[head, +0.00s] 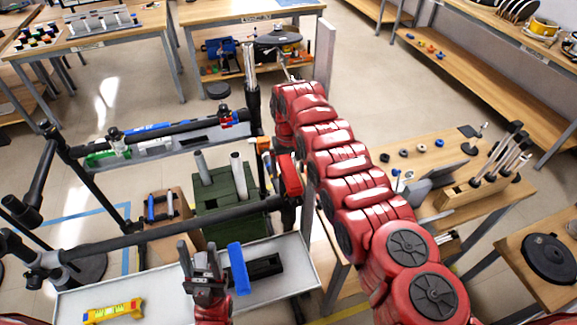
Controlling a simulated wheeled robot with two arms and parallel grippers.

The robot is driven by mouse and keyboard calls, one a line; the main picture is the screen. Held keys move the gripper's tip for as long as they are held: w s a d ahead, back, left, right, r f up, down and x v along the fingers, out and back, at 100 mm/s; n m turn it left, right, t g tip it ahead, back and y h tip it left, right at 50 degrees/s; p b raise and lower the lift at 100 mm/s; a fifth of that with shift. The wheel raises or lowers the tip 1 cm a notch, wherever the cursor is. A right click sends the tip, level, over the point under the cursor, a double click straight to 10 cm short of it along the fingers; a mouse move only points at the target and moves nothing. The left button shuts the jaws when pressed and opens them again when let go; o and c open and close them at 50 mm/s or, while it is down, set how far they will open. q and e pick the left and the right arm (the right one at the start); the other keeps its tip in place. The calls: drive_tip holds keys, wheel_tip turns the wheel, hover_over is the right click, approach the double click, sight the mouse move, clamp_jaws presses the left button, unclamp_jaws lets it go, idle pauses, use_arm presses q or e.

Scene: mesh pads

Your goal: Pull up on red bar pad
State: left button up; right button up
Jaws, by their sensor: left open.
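A bright red block (290,175), which looks like the red bar pad, is at the right end of the near black bar (175,232), beside a dark post. My right arm reaches up from the lower right and bends down close behind this red block. My right gripper's fingers cannot be made out there, and I cannot tell whether it touches the block. My left gripper (201,262) is open and empty, with its fingers pointing up. It is in front of the near bar and just left of a blue block, well to the lower left of the red block.
A white tray (75,306) below the near bar holds a yellow level (113,310) and a black holder (262,267). A green box (225,190) stands behind the bar. A far bar (165,133) carries small parts. A wooden table (480,215) with tools is at the right.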

clamp_jaws()
drive_tip(key=shift+w+r, duration=0.2)
drive_tip(key=shift+r, duration=0.1)
idle(1.1)
drive_tip(key=shift+c, duration=2)
unclamp_jaws()
drive_tip(key=o, duration=0.5)
drive_tip(key=shift+s, duration=0.25)
drive_tip(key=shift+w, duration=0.1)
